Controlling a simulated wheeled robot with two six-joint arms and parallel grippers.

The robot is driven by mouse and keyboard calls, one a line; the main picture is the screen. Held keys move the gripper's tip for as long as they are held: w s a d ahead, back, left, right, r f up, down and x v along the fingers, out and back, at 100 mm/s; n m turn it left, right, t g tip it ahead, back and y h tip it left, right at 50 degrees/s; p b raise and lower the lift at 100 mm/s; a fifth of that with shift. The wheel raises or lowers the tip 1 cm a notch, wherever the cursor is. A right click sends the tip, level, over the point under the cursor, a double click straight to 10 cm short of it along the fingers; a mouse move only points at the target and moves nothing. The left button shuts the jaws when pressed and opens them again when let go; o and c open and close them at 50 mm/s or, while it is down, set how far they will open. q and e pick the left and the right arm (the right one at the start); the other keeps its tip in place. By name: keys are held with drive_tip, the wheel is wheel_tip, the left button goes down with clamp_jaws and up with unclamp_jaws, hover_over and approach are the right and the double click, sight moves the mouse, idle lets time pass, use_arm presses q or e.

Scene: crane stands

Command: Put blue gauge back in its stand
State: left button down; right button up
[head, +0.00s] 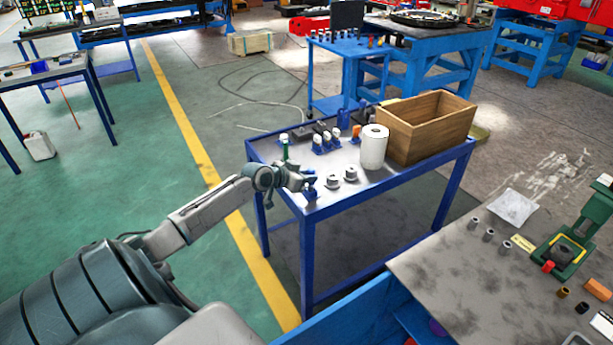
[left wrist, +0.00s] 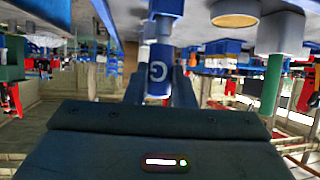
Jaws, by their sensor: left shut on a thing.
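My left gripper (head: 306,181) is at the near left corner of the blue table, shut on the blue gauge (left wrist: 158,75). In the left wrist view the gauge is a blue cylinder with a pale mark and a light grey part, between the fingers. That view looks upside down, with the tabletop at the top. A small blue stand (head: 310,195) is right at the gripper in the head view. A blue piece in line with the gauge also shows in the left wrist view (left wrist: 166,8). I cannot tell whether the gauge is seated or just above it. My right gripper is not in view.
Two grey round parts (head: 333,181) sit just right of the gripper. A green gauge with a white top (head: 284,149) stands behind it. White-topped gauges (head: 327,140) in blue stands, a white roll (head: 374,148) and a wooden crate (head: 428,122) are farther back and right.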

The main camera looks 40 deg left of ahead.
use_arm(q)
drive_tip(key=shift+f+b, duration=0.45)
drive_tip(key=shift+f, duration=0.2)
drive_tip(key=c, duration=1.1)
unclamp_jaws()
drive_tip(key=shift+r, duration=0.1)
drive_tip(key=shift+c, duration=0.2)
drive_tip(key=shift+p+v, duration=2.1)
drive_tip(key=shift+v, duration=0.3)
drive_tip(key=shift+s, duration=0.1)
drive_tip(key=shift+s, duration=0.1)
